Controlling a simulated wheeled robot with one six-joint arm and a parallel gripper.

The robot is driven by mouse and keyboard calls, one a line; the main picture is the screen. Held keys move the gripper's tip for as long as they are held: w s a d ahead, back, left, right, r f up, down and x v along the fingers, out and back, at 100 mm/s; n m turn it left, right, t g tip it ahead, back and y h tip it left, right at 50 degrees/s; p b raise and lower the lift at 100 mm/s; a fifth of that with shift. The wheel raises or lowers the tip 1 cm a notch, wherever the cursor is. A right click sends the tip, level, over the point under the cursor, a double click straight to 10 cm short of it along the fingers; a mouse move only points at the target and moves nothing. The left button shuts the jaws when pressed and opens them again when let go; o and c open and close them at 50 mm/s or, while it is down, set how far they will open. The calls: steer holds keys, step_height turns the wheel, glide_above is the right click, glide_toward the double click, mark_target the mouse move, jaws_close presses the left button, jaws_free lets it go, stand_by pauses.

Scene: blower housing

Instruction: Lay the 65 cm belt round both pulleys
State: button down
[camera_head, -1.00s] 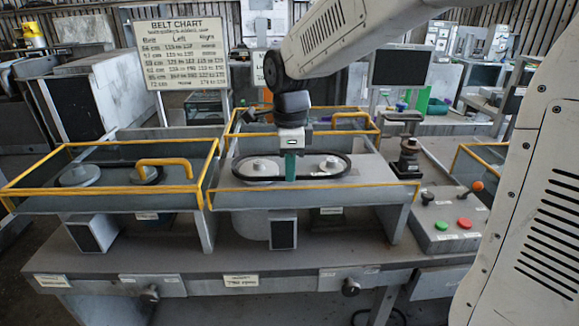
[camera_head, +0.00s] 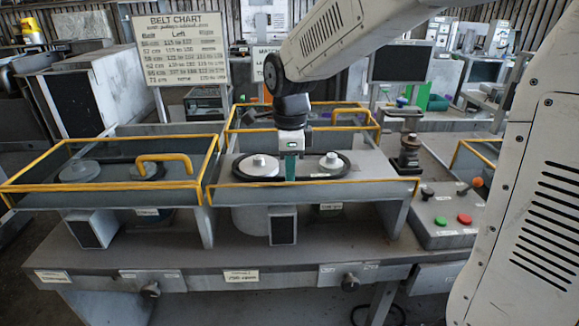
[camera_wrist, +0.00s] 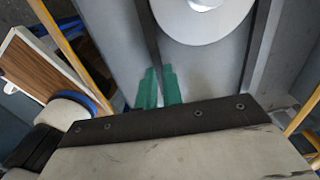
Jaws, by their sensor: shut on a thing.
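The black belt (camera_head: 313,177) forms a long loop around both pulleys in the middle guarded bay. The left pulley (camera_head: 257,166) is a wide pale disc with a hub; the right pulley (camera_head: 331,162) is smaller. My gripper (camera_head: 290,174) points down between the pulleys, its teal fingers shut on the belt. In the wrist view the fingers (camera_wrist: 158,88) pinch one strand of the belt (camera_wrist: 147,40), and a pale pulley disc (camera_wrist: 205,18) lies between the two strands. I cannot tell whether the belt sits fully in the pulley grooves.
Yellow guard rails (camera_head: 310,186) surround the bay. A second bay on the left holds a pale disc (camera_head: 80,171) and a yellow handle (camera_head: 165,160). A control box (camera_head: 445,222) stands at right. A belt chart (camera_head: 182,52) stands behind.

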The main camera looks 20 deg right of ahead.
steer(key=shift+f, duration=0.1)
steer(key=c, duration=1.5)
jaws_free()
steer(key=shift+o, duration=0.2)
steer(key=shift+r, duration=3.75)
